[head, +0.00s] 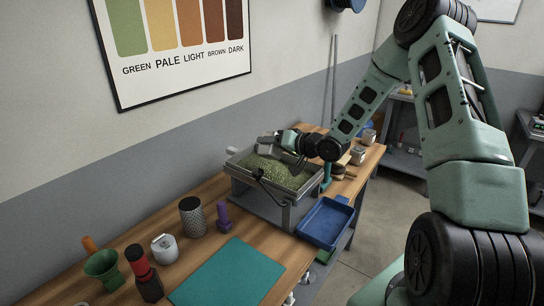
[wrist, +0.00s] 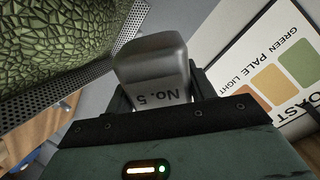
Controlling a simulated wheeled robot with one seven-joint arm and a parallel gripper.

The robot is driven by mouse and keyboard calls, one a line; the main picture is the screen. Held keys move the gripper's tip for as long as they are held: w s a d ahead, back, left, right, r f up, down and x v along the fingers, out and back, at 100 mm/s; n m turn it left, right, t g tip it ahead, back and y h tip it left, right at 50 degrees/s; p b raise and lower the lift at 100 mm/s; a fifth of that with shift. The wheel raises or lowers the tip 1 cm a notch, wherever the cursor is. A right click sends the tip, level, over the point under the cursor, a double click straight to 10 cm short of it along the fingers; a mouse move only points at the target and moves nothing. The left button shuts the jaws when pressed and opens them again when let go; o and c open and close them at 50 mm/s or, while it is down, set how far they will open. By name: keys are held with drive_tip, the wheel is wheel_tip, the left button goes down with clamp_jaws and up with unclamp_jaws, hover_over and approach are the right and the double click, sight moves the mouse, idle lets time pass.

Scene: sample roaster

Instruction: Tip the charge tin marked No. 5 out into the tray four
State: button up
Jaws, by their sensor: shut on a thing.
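My gripper (head: 275,145) is shut on a grey metal tin (head: 265,148), held over the far part of a mesh-walled tray of green beans (head: 280,176). In the wrist view the tin (wrist: 152,68) sits between the fingers with "No. 5" reading upside down. It looks tipped over, but its mouth faces away and its contents are hidden. The beans (wrist: 50,35) and perforated tray wall (wrist: 95,88) show beside it in the wrist view. I see no number on the tray.
A blue tray (head: 326,221) lies at the bean tray's right. A teal mat (head: 228,273) is clear.

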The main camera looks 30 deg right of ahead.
drive_tip(key=shift+f+n+t+h+b, duration=0.2)
drive_tip(key=shift+n+b, duration=0.3)
drive_tip(key=shift+b, duration=0.95)
drive_tip(key=shift+f+n+t+h+b, duration=0.1)
drive_tip(key=shift+n+t+h+b, duration=0.3)
drive_tip(key=shift+b, duration=1.05)
drive_tip(key=n+b, duration=0.1)
drive_tip(key=b, duration=0.2)
drive_tip(key=n+t+b, duration=0.1)
drive_tip(key=b, duration=0.2)
drive_tip(key=n+b, duration=0.2)
drive_tip(key=b, duration=0.1)
drive_tip(key=shift+w+d+f+t, duration=0.2)
drive_tip(key=shift+d+f+t, duration=0.05)
drive_tip(key=shift+f+t, duration=0.15)
drive_tip(key=shift+w+d+r+n+t+b, duration=0.15)
drive_tip(key=shift+n+t+b, duration=0.15)
drive_tip(key=shift+n+b, duration=0.6)
drive_tip(key=shift+b, duration=0.35)
drive_tip(key=shift+r, duration=0.2)
